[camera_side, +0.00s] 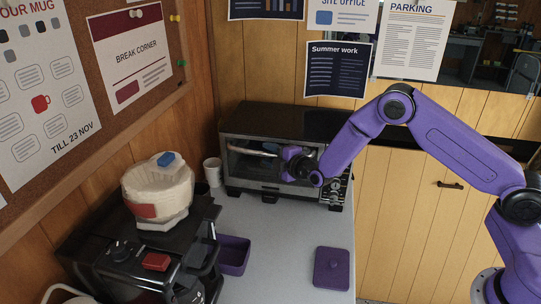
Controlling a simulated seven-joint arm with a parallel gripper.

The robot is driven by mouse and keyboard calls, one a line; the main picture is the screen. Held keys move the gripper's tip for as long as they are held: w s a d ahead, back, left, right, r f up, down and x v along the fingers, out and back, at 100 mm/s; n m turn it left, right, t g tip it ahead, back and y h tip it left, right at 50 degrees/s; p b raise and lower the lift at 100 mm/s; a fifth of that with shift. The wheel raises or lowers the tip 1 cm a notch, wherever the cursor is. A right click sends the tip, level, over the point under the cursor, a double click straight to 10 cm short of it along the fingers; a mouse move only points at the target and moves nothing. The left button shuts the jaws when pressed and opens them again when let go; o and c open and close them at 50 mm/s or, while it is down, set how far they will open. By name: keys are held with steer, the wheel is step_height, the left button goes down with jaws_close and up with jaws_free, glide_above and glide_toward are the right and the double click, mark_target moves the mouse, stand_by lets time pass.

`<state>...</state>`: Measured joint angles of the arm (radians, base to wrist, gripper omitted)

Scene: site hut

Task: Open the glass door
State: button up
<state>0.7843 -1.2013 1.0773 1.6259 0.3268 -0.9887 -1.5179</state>
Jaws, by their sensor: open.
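A black and silver toaster oven (285,128) stands at the back of the grey counter. Its glass door (243,166) is on its front face and looks shut. A pale bar handle (252,151) runs across the upper part of the door. My gripper (287,155) is in front of the door, at the right end of the handle. The fingers are small and partly hidden by the wrist. I cannot tell whether they touch the handle. My wrist hides the right part of the door and some of the control panel (337,190).
A white cup (212,172) stands left of the oven. A purple open box (233,255) and a purple lid (332,268) lie on the counter (285,235). The counter before the oven is clear.

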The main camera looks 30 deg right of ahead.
jaws_close()
steer(key=shift+s+a+f+n+t, duration=0.55)
steer(key=shift+s+a+f, duration=1.1)
steer(key=shift+f, duration=0.55)
steer(key=shift+s+a+f+n+t, duration=0.4)
steer(key=shift+s+a+f+n, duration=0.25)
steer(key=shift+s+a+f, duration=1.25)
steer(key=shift+s+a+f+n+t, duration=0.55)
steer(key=shift+s+a+f, duration=0.8)
steer(key=shift+f, duration=1.15)
